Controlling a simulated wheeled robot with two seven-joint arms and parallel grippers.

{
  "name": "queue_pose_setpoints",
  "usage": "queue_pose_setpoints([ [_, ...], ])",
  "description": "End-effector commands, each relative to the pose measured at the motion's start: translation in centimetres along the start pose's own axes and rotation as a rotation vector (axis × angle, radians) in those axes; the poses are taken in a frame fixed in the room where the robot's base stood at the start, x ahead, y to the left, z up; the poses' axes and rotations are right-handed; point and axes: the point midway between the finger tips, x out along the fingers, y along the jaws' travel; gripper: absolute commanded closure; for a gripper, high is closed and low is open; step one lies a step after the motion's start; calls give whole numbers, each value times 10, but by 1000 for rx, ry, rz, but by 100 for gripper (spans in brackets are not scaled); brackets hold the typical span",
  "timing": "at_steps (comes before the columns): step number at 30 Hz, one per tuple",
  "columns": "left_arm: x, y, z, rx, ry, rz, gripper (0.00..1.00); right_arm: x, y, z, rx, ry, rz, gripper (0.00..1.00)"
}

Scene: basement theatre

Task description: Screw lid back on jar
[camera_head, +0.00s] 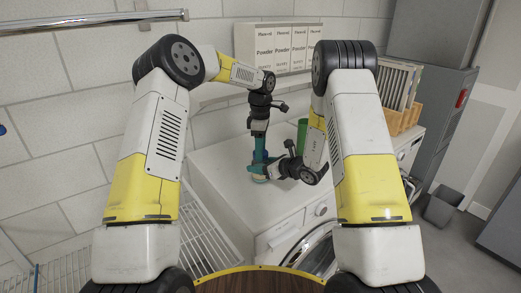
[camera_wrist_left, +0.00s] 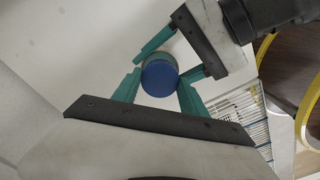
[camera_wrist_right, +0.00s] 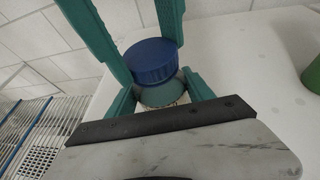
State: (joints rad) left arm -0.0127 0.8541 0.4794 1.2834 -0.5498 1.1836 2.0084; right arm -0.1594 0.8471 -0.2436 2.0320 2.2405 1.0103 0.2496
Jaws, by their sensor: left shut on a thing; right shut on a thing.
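A small teal jar (camera_wrist_right: 160,94) stands on the white top of the washing machine (camera_head: 222,178). A round blue lid (camera_wrist_right: 152,60) is on the jar's top, and it also shows from above in the left wrist view (camera_wrist_left: 160,79). I cannot tell whether it is threaded on. My left gripper (camera_head: 259,155) points down from above, its teal fingers shut on the lid's sides. My right gripper (camera_head: 259,171) comes in from the right, lower down, shut around the jar's body. In the head view the fingers mostly hide the jar and lid.
A green cylinder (camera_head: 302,132) stands behind, to the right of the jar. Powder boxes (camera_head: 275,48) line the wall behind. A wooden crate (camera_head: 408,117) sits at the right, and a wire rack (camera_head: 205,240) is at the left. The machine top around the jar is mostly clear.

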Motion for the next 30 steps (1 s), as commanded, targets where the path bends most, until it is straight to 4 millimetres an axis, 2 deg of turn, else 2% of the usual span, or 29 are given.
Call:
queue_pose_setpoints([
  [6, 0, 0, 0, 16, 0, 1, 99, 0, 0, 0, 0, -1, 1, 100],
  [10, -1, 1, 0, 158, 1, 2, 99, 0, 0, 0, -1, -1, 1, 100],
  [30, 0, 1, -1, 1657, 4, 2, 99, 0, 1, 0, 0, 0, 2, 100],
])
